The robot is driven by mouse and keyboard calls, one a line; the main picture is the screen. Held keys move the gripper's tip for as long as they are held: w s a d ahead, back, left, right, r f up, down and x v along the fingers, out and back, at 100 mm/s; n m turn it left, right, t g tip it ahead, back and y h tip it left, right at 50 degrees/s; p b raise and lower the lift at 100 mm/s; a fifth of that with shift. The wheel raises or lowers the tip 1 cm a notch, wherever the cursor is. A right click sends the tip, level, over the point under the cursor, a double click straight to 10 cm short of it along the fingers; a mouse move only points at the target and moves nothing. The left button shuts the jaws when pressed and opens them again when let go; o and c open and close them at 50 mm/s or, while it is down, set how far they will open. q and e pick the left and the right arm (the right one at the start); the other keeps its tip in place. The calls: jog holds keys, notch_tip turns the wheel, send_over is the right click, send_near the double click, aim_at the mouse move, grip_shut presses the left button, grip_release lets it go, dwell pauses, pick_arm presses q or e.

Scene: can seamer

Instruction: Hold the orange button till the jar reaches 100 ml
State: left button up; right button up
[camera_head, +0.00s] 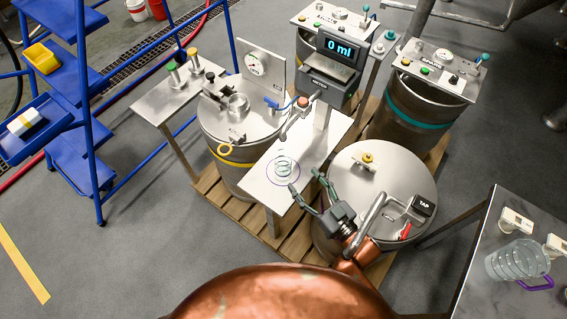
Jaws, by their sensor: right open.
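A small clear ribbed jar (283,165) stands upright inside a thin purple ring on the steel bench (318,147). The orange button (303,102) sits on top of a steel spout fitting behind the jar. A display (340,48) behind it reads 0 ml. My right gripper (304,180) is open and empty, just right of and nearer than the jar, its two fingers spread toward it. It appears apart from the jar and well short of the button. My left gripper is not in view.
Steel drums stand around the bench, one with a TAP label (424,205) and red lever at right. A blue ladder (85,150) is at left. Button panels (440,70) stand behind.

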jog(key=shift+c, duration=0.2)
grip_shut()
dwell(0.5)
dwell(1.1)
